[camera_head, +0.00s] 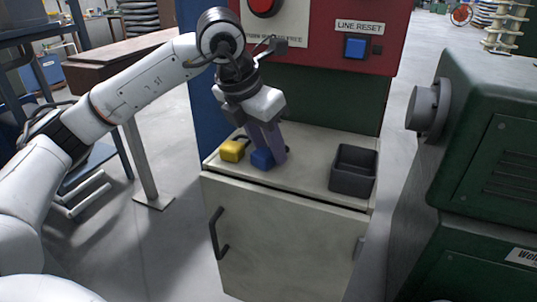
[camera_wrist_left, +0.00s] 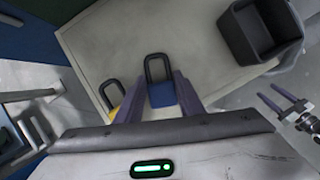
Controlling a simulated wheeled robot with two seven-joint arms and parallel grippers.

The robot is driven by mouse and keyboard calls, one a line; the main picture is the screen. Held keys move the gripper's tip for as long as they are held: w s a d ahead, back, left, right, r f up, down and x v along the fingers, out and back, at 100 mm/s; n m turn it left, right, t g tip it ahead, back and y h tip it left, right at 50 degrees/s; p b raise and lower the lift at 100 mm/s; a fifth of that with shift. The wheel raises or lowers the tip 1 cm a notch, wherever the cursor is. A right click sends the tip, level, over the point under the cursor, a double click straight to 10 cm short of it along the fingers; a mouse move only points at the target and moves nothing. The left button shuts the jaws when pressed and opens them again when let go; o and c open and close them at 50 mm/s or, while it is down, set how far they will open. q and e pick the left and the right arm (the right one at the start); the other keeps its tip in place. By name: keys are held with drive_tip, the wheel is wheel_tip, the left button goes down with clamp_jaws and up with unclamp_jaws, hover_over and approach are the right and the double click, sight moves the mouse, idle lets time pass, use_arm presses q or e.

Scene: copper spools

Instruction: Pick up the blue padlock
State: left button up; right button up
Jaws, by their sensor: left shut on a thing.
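The blue padlock (camera_head: 262,160) is on the pale cabinet top, beside a yellow padlock (camera_head: 233,151) to its left. In the left wrist view the blue padlock (camera_wrist_left: 162,95) sits between the two fingers with its dark shackle pointing away from the gripper. My left gripper (camera_head: 270,156) reaches down from above and is shut on the blue padlock. The fingers partly hide its body. I cannot tell any gap between the padlock and the cabinet top. My right gripper shows at the right edge of the left wrist view (camera_wrist_left: 283,103), its fingers apart and empty.
A dark open bin (camera_head: 353,170) stands on the right of the cabinet top (camera_head: 305,160). The red panel with a blue reset button (camera_head: 355,47) rises behind. A green machine (camera_head: 480,150) stands close on the right. The cabinet top between padlock and bin is clear.

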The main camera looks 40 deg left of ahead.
sight(268, 151)
use_arm(q)
drive_tip(key=shift+r, duration=0.15)
drive_tip(key=shift+s+r, duration=0.15)
drive_tip(key=shift+r, duration=0.1)
wheel_tip(268, 151, up, 7)
drive_tip(key=shift+d+f, duration=0.1)
drive_tip(key=shift+f, duration=0.1)
drive_tip(key=s+d, duration=0.2)
drive_tip(key=s, duration=0.7)
drive_tip(key=s+d+b, duration=0.1)
drive_tip(key=s+d, duration=0.1)
drive_tip(key=s, duration=0.8)
drive_tip(key=shift+d+f, duration=0.2)
drive_tip(key=shift+d, duration=0.1)
